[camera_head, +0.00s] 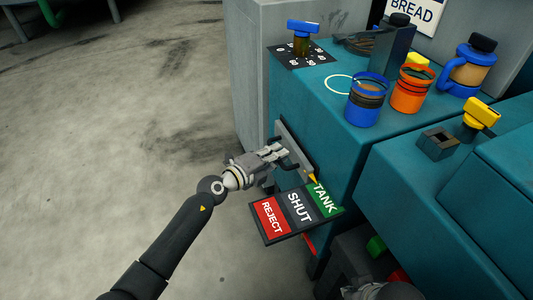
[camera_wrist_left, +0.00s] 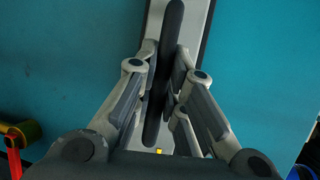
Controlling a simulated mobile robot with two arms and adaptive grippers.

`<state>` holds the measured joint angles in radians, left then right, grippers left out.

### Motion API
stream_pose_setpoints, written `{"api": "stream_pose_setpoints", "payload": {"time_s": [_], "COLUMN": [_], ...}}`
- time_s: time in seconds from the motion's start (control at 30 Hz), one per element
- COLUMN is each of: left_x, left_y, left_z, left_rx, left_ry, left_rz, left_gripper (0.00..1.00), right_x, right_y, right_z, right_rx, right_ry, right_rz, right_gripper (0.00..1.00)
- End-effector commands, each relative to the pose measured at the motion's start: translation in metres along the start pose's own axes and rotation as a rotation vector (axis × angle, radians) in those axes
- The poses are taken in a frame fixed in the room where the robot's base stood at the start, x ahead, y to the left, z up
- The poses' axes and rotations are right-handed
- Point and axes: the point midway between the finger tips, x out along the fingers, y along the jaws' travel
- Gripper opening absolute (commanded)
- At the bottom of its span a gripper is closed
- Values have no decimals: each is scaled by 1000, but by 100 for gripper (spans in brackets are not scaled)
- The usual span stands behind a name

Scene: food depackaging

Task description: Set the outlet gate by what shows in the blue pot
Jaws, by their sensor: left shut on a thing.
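My left gripper (camera_head: 283,156) is shut on the dark handle bar of the outlet gate, on the front of the teal cabinet. In the left wrist view the bar (camera_wrist_left: 172,45) runs between the fingers. A yellow pointer (camera_head: 312,179) sits at the edge of the green TANK field (camera_head: 323,199). SHUT (camera_head: 299,207) is grey and REJECT (camera_head: 271,219) is red. The blue pot (camera_head: 364,107) stands open on the cabinet top; its contents look dark brown, unclear in detail. Grey parts of my right arm show at the bottom edge, its fingers not discernible.
An orange pot (camera_head: 409,97) stands right of the blue pot, with a blue jug (camera_head: 468,69) behind. A blue-topped knob (camera_head: 302,27) stands on a black dial plate. A yellow-handled valve (camera_head: 481,114) is at right. The floor at left is clear.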

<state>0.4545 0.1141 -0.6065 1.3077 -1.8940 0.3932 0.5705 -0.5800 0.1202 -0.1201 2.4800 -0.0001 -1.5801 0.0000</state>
Motion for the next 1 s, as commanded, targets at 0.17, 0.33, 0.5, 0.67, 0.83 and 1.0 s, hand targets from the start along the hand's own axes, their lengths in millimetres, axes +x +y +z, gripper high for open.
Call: {"api": "stream_pose_setpoints", "payload": {"time_s": [0.17,0.33,0.5,0.67,0.83,1.0], "left_x": [4,4,4,4,4,-3], "left_y": [-1,-2,-2,-2,-2,-1], "left_z": [-1,-2,-2,-2,-2,-2], "left_rx": [2,2,2,1,1,1], "left_ry": [-1,-1,0,0,1,0], "left_rz": [-1,-2,-2,-3,-2,-3], "left_gripper": [0,0,30,34,34,34], "right_x": [-1,-1,-1,-1,-1,-1], "right_y": [0,0,0,0,0,0], "right_z": [0,0,0,0,0,-1], "right_rx": [0,0,0,0,0,1], "right_ry": [-2,-2,-2,-2,1,2], "right_rz": [0,0,0,0,0,0], "right_gripper": [0,0,0,0,0,0]}}
